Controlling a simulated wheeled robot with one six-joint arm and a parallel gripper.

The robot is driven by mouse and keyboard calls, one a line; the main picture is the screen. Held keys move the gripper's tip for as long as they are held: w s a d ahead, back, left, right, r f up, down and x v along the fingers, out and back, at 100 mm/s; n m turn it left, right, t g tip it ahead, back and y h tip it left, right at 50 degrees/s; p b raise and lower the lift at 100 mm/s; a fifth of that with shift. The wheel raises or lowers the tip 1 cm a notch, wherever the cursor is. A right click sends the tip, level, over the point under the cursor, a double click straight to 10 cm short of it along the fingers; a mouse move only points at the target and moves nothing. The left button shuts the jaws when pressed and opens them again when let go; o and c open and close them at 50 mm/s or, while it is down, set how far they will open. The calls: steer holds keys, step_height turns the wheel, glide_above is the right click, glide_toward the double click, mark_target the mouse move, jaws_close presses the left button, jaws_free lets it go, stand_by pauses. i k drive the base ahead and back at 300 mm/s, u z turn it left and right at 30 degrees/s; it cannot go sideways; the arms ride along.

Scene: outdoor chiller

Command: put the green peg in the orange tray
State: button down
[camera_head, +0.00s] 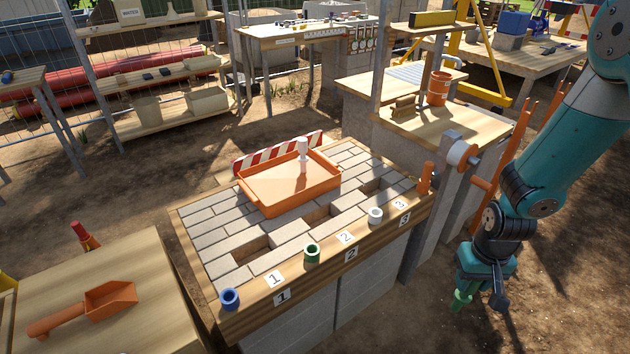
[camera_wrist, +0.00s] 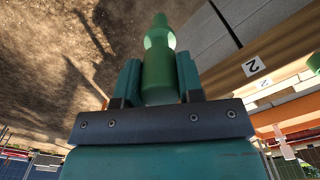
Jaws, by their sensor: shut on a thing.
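The green peg (camera_wrist: 158,75) is between the two fingers of my gripper (camera_wrist: 158,82) in the wrist view, its narrower end pointing away from the palm. In the head view the peg (camera_head: 462,297) shows below my gripper (camera_head: 478,290), which hangs over the ground to the right of the brick-topped bench. My gripper is shut on the peg. The orange tray (camera_head: 298,197) lies on the bench's back part, well to the left of my gripper. A white peg (camera_head: 303,155) stands upright in the tray.
Along the bench's front edge are a blue holder (camera_head: 229,298), a green holder (camera_head: 312,252), a white holder (camera_head: 375,215) and an orange post (camera_head: 426,178), with number labels. A striped barrier (camera_head: 280,152) stands behind the tray. An orange scoop (camera_head: 95,306) lies on the left table.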

mark_target(274, 184)
steer(key=z, duration=1.3)
steer(key=i, duration=1.15)
steer(key=u, duration=2.6)
